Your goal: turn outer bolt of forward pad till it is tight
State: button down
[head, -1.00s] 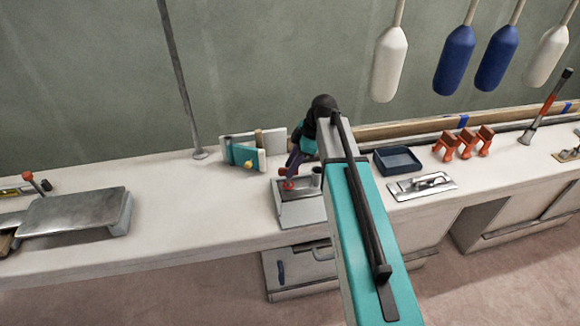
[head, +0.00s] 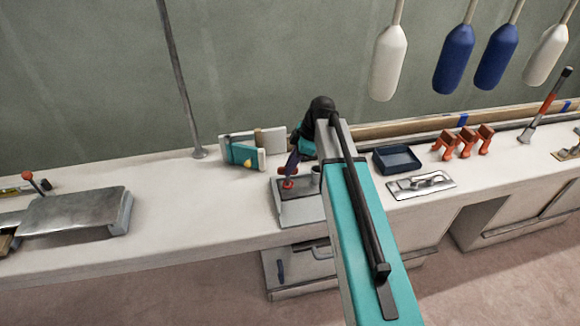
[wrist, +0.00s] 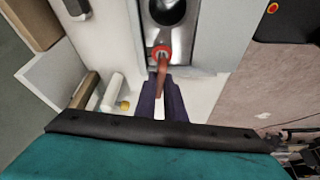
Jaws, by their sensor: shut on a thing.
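In the head view a low grey metal pad (head: 301,212) sits on the bench with a short grey upright (head: 316,175) on it. My gripper (head: 290,177) points down at the pad's left part, its purple fingers close above a red piece (head: 288,184). In the wrist view my gripper (wrist: 162,92) is shut on a slim reddish-brown handle (wrist: 162,77). The handle runs to a red ring (wrist: 161,53) with a dark centre, beside a black round opening (wrist: 166,10). The bolt itself is not clearly visible, and its tightness cannot be told.
A teal and white block (head: 243,154) stands left of the pad. A blue tray (head: 397,160) and a metal plate with a handle (head: 421,185) lie to the right, near orange clamps (head: 464,142). A grey pole (head: 178,80) rises behind.

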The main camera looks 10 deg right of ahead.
jog(key=shift+s, duration=0.1)
jog(key=m+t, duration=0.1)
jog(key=m, duration=0.1)
jog(key=m+b, duration=0.1)
jog(key=m, duration=0.1)
jog(key=shift+s+a+t+h, duration=0.1)
jog(key=shift+s+t+h, duration=0.05)
jog(key=shift+t+h, duration=0.2)
jog(key=shift+r+m+t+h, duration=0.1)
jog(key=shift+m+t+h, duration=0.4)
jog(key=shift+m, duration=1.7)
jog(key=c, duration=1.8)
grip_release()
jog(key=shift+c, duration=0.2)
jog(key=b+v, duration=0.1)
jog(key=v, duration=1.2)
jog(key=shift+s+r+b, duration=0.15)
jog(key=shift+r+b, duration=0.15)
jog(key=shift+b, duration=0.05)
